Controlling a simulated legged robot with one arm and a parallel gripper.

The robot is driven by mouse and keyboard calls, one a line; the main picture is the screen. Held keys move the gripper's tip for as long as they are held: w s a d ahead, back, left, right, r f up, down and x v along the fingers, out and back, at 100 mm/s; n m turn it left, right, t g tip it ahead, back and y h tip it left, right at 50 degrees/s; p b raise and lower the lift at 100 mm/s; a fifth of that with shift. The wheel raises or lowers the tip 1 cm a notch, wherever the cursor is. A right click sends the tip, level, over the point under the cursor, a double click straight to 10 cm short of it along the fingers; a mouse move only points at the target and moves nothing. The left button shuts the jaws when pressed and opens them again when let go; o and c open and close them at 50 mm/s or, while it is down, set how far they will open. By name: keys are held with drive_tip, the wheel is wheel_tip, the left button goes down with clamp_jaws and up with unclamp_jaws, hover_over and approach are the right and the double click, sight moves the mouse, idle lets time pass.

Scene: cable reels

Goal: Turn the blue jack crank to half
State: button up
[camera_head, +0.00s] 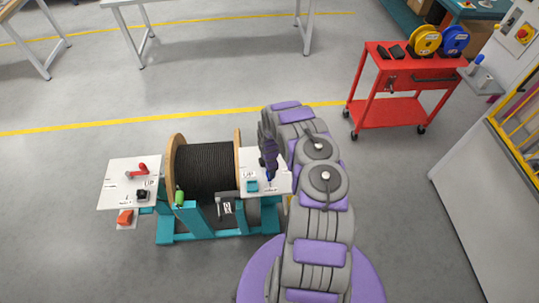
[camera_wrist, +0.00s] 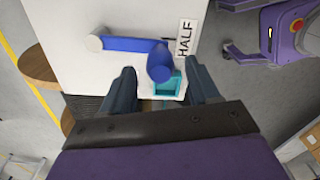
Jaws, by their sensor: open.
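The blue jack crank (camera_wrist: 125,44) lies over a white panel (camera_wrist: 70,15) in the wrist view. Its pale round end is at the left and its blue knob (camera_wrist: 159,62) at the right, near the HALF label (camera_wrist: 184,38). My gripper (camera_wrist: 161,76) is open, with one dark finger on each side of the knob and the tips close to it. I cannot tell whether a finger touches it. In the head view my gripper (camera_head: 269,168) points down over the right white panel (camera_head: 281,187) and hides most of the crank.
A black cable reel (camera_head: 208,168) sits in a teal stand (camera_head: 200,222). A teal square socket (camera_wrist: 167,85) is below the knob. A red cart (camera_head: 390,112) stands back right. Open floor lies behind.

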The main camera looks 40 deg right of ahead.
wheel_tip(320, 180, up, 14)
drive_tip(key=p, duration=0.2)
drive_tip(key=shift+f, duration=0.1)
idle(0.6)
